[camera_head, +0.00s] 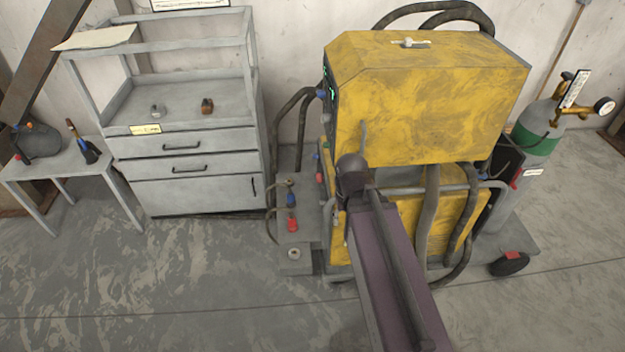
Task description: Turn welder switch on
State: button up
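The welder (430,95) is a large worn yellow box on a wheeled cart, right of centre. Its front panel (329,95) faces left and shows only as a thin, steeply angled strip with small green lit marks and a blue connector. A small pale fitting (408,43) sits on top of the welder; I cannot tell whether it is a switch. No power switch can be clearly made out. My dark purple arm reaches up from the bottom edge in front of the welder's lower left side. My gripper's fingers cannot be made out.
A grey drawer cabinet (185,196) and a small side table (50,168) stand at left. A green-banded gas cylinder (540,140) with a gauge stands at right. Thick cables (290,110) loop beside the welder. The floor (150,290) at lower left is clear.

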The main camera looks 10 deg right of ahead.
aim_at(319, 178)
jog(key=u, duration=4.9)
jog(key=i, duration=0.1)
jog(key=z, duration=3.3)
jog(key=i, duration=1.25)
jog(key=z, duration=1.1)
